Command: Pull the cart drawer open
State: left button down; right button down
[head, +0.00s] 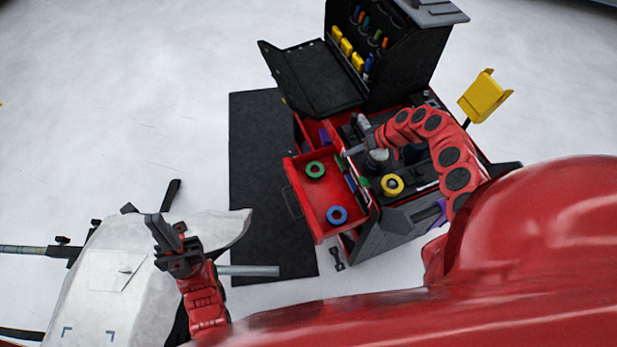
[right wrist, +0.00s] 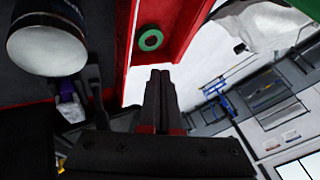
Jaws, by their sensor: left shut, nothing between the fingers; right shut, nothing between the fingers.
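The cart (head: 395,222) stands on a black mat, right of centre in the head view. Its red drawer (head: 312,190) stands pulled out toward the left, with a dark handle (head: 291,203) on its front. A green roll (head: 315,169) and a blue roll (head: 337,215) lie in the drawer. My right gripper (head: 357,148) is shut and empty, above the cart near the drawer's inner end; in the right wrist view its closed fingers (right wrist: 160,82) appear close to the red drawer edge. My left gripper (head: 166,232) is shut and empty, over a white panel, well left of the drawer.
The white panel (head: 85,285) fills the lower left. A black cabinet with an open flap (head: 305,82) rises at the cart's back. A yellow roll (head: 392,184) and tools sit on the cart top. The black mat (head: 255,180) left of the drawer is clear.

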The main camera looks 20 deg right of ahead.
jog(key=b, duration=0.5)
send_near(309, 171)
jog(key=b+x, duration=0.4)
jog(key=x, duration=0.2)
jog(key=shift+w+a+f, duration=0.1)
jog(key=shift+a+f, duration=0.05)
jog(key=shift+f, duration=0.05)
jog(key=a, duration=0.1)
jog(key=a+p, duration=0.1)
jog(key=a+r+p, duration=0.1)
jog(key=shift+s+a, duration=0.15)
jog(key=shift+s, duration=0.1)
jog(key=shift+a, duration=0.25)
jog(key=shift+f, duration=0.15)
